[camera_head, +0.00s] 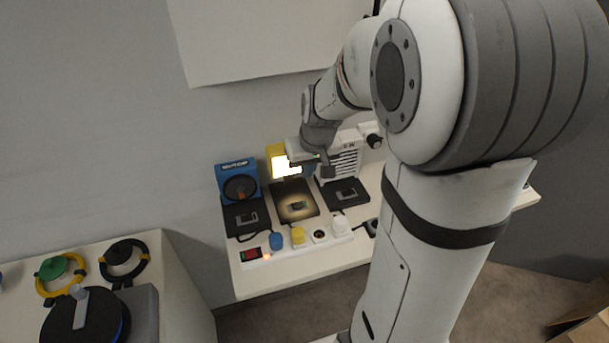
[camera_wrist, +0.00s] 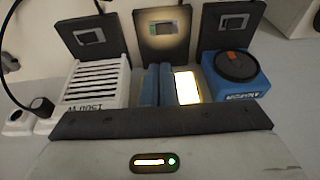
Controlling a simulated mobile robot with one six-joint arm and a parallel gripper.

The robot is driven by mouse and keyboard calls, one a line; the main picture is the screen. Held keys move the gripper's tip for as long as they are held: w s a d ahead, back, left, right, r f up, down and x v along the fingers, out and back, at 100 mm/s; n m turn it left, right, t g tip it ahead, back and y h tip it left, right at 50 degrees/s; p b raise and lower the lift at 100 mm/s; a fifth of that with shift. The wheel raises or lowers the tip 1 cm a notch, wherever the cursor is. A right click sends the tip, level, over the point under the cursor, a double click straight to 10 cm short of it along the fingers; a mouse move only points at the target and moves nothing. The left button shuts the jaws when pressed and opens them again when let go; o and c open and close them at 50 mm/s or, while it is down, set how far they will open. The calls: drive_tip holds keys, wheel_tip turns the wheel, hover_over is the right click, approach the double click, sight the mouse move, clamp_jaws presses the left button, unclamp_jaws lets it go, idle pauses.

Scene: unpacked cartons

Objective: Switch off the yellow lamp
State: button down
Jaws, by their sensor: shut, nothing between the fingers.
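The yellow lamp (camera_head: 274,152) stands at the back of the white table, its panel glowing bright. In the wrist view its lit panel (camera_wrist: 187,88) shows just right of my fingers. A dark pad with a small switch (camera_head: 298,206) lies in front of the lamp, lit by it; the switch also shows in the wrist view (camera_wrist: 166,28). My gripper (camera_wrist: 158,70) is shut and empty, its blue-grey fingers together beside the lamp. In the head view my gripper (camera_head: 309,171) partly covers the lamp's right side. I cannot tell whether it touches the lamp.
A blue fan (camera_head: 238,180) stands left of the lamp and a white slatted heater-like box (camera_head: 342,164) right of it, each with a dark switch pad in front. A white power strip (camera_head: 300,248) with blue, yellow and white plugs runs along the table's front edge.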

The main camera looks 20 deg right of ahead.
drive_tip(key=s+a+r, duration=0.1)
drive_tip(key=s+r, duration=0.1)
drive_tip(key=s, duration=0.7)
drive_tip(key=s+a+r, duration=0.2)
drive_tip(key=s+r, duration=0.1)
drive_tip(key=s, duration=0.5)
drive_tip(key=shift+s+a+r+h, duration=0.25)
drive_tip(key=shift+s+a+h, duration=0.05)
drive_tip(key=shift+s, duration=0.1)
